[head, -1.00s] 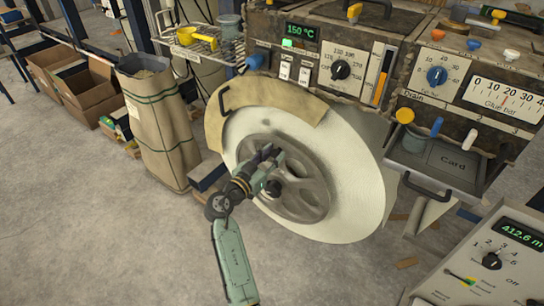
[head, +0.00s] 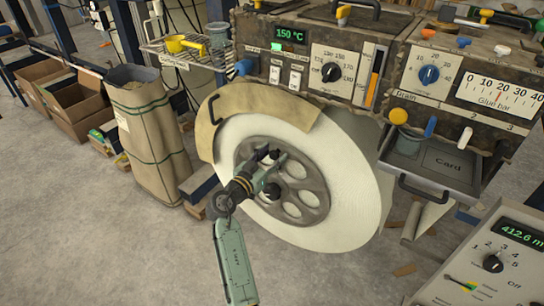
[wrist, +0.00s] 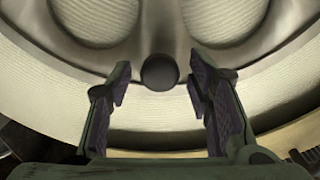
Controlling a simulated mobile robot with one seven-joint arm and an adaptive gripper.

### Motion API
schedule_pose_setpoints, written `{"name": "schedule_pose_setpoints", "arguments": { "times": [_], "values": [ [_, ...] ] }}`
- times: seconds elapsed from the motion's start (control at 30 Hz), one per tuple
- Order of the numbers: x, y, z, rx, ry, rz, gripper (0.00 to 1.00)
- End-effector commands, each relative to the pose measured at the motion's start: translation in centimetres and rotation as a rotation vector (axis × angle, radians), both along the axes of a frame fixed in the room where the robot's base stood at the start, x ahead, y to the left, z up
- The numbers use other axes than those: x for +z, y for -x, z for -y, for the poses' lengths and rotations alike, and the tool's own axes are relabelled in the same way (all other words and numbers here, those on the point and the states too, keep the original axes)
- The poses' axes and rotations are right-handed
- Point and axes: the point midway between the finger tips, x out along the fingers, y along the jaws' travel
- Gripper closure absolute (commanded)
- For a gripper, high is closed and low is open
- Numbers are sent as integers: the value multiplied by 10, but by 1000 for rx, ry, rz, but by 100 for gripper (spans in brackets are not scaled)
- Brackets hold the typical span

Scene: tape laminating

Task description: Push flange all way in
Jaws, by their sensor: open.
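The flange (head: 317,186) is a grey disc with several round holes, on the face of the big white roll (head: 362,200). Its face looks close to the roll's side, but I cannot tell whether it is fully seated. My gripper (head: 270,160) is in front of the flange's upper left part. In the wrist view my gripper (wrist: 163,88) is open, with one finger on each side of a dark round knob (wrist: 160,72) on the flange (wrist: 185,45). The fingers appear apart from the knob. My gripper hides part of the flange in the head view.
A tan curved cover (head: 285,111) sits over the roll's top left. The control console (head: 310,75) stands above the roll, with a grey card drawer (head: 436,166) at right. A sack (head: 150,140) stands at left.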

Motion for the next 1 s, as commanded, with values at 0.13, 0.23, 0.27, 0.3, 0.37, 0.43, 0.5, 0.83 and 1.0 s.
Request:
{"name": "schedule_pose_setpoints", "arguments": {
  "times": [0.13, 0.23, 0.27, 0.3, 0.37, 0.43, 0.5, 0.83, 1.0],
  "values": [
    [0, 1, 0, 0, 0, 0, 53],
    [-1, 4, -4, 1, 1, -1, 53],
    [-1, 7, -6, 1, 0, -1, 53],
    [-1, 11, -9, 2, 1, -2, 53],
    [-1, 19, -15, 3, 0, -1, 53],
    [-1, 31, -24, 5, 0, -1, 53],
    [-1, 44, -33, 3, 0, -1, 53],
    [0, 89, -66, 2, 1, -1, 53],
    [0, 97, -70, 0, 1, -1, 53]
  ]
}}
